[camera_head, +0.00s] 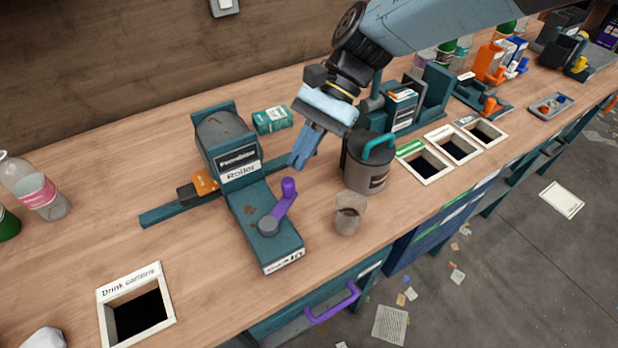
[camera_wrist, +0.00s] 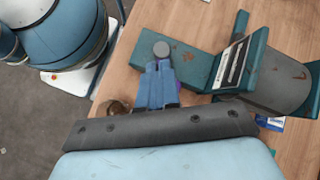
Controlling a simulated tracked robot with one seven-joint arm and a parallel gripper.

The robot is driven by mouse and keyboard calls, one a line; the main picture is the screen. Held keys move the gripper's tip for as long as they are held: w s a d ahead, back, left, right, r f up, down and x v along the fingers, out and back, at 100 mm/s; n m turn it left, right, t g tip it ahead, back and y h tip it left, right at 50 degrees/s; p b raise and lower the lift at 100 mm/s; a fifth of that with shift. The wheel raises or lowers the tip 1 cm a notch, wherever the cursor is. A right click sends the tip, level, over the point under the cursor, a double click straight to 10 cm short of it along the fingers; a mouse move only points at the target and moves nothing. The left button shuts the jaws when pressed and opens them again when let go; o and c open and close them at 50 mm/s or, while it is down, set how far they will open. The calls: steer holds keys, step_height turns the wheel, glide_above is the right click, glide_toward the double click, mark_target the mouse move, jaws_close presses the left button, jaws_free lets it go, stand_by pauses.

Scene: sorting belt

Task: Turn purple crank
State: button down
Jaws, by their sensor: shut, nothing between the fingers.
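The purple crank (camera_head: 286,197) is a short arm with an upright knob, on a round grey hub (camera_head: 268,225) atop the teal roller machine (camera_head: 272,245). The knob points toward the back right in the head view. My gripper (camera_head: 296,164) is shut and empty, above and behind the knob, apart from it in the head view. In the wrist view my gripper (camera_wrist: 158,66) covers most of the crank; only slivers of purple show beside the fingers. The grey hub (camera_wrist: 162,48) shows just beyond the fingertips. The machine (camera_wrist: 195,68) extends to the right there.
A grey canister (camera_head: 368,172) with a teal handle stands right of my gripper, and a clear cup (camera_head: 348,215) stands in front of it. A teal carton (camera_head: 272,120) lies behind the machine. A purple drawer handle (camera_head: 333,303) is below the bench edge. Bench left of the machine is mostly clear.

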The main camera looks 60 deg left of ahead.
steer(key=w+d+f+m+y, duration=0.4)
steer(key=w+d+m+y, duration=0.65)
steer(key=m, duration=0.55)
steer(key=a+r+x, duration=0.1)
steer(key=r+x, duration=0.1)
steer(key=x, duration=1.2)
steer(key=shift+s+a+r+y, duration=0.15)
steer(key=shift+s+a+y, duration=0.15)
steer(key=shift+y, duration=0.05)
